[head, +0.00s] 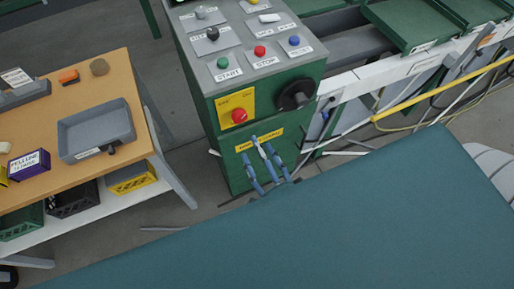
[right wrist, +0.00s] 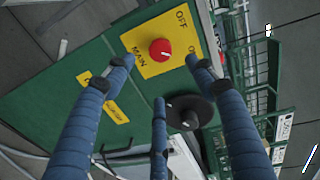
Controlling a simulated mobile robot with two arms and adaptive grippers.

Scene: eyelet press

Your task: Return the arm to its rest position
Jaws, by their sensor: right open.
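My right gripper (head: 264,152) shows in the head view in front of the green control cabinet (head: 238,172), just below its yellow switch plate. Its blue fingers are spread and hold nothing. In the right wrist view the open fingers of the right gripper (right wrist: 160,76) frame the yellow OFF/MAIN plate (right wrist: 141,63) with its red knob (right wrist: 160,50). I cannot tell how far the fingertips are from the cabinet. The rest of my right arm is hidden behind a wide teal surface in the head view. My left gripper is not in view.
The cabinet's sloping panel (head: 292,67) has several buttons and knobs. A black dial (head: 296,94) sticks out of its front. On the left a wooden table (head: 116,70) bears a grey tray (head: 97,128). Green trays (head: 409,27) stand at upper right.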

